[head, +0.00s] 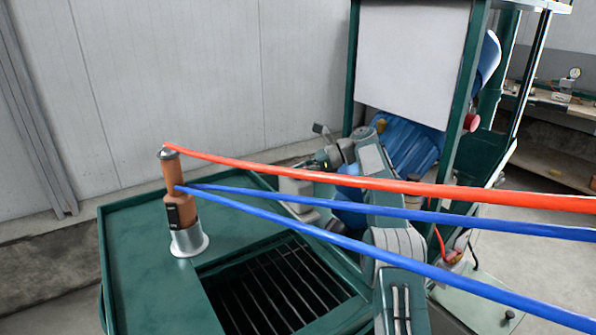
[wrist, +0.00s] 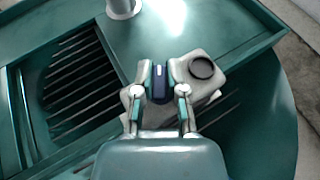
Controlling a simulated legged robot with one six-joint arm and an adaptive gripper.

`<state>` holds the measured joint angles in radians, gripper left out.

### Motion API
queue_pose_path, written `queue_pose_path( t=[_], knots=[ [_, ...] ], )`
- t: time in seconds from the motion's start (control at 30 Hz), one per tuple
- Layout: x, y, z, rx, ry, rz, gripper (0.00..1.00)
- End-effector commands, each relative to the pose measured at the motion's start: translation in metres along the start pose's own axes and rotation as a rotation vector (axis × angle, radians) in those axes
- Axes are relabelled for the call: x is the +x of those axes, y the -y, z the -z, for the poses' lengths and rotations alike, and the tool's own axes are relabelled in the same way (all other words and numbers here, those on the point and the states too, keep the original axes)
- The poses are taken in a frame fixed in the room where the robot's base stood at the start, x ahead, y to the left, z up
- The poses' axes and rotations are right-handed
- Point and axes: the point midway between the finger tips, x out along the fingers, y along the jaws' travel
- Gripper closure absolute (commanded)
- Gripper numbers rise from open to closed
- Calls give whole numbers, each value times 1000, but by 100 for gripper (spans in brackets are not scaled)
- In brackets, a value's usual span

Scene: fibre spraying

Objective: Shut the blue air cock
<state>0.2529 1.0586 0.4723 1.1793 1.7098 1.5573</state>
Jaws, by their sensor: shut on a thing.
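In the wrist view my gripper (wrist: 160,75) is shut, with one finger on each side of a small dark blue piece, the blue air cock (wrist: 159,87). The piece stands narrow between the fingertips, with a pale mark near its top. A pale grey block (wrist: 206,88) with a dark round ring sits just right of the fingers. In the head view the hoses and my arm hide the fingertips and the cock, so its angle there cannot be told.
The green table (head: 135,275) has a dark slatted grate (head: 280,290). An orange-brown cylinder (head: 179,205) stands in a silver holder (head: 189,242). A red hose (head: 300,173) and blue hoses (head: 330,238) cross in front of my arm. A green frame (head: 458,90) stands behind.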

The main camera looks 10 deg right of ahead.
Motion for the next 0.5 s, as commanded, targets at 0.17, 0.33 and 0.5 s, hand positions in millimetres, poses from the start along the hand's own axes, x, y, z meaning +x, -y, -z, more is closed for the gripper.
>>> queue_pose_path(
  t=[0.17, 0.33, 0.5],
  knots=[
    [-1, 1, -1, -2, 2, 8, 49],
    [-1, 0, -1, -2, 1, 5, 49],
    [-1, 0, -1, -2, 1, 4, 49]
  ],
)
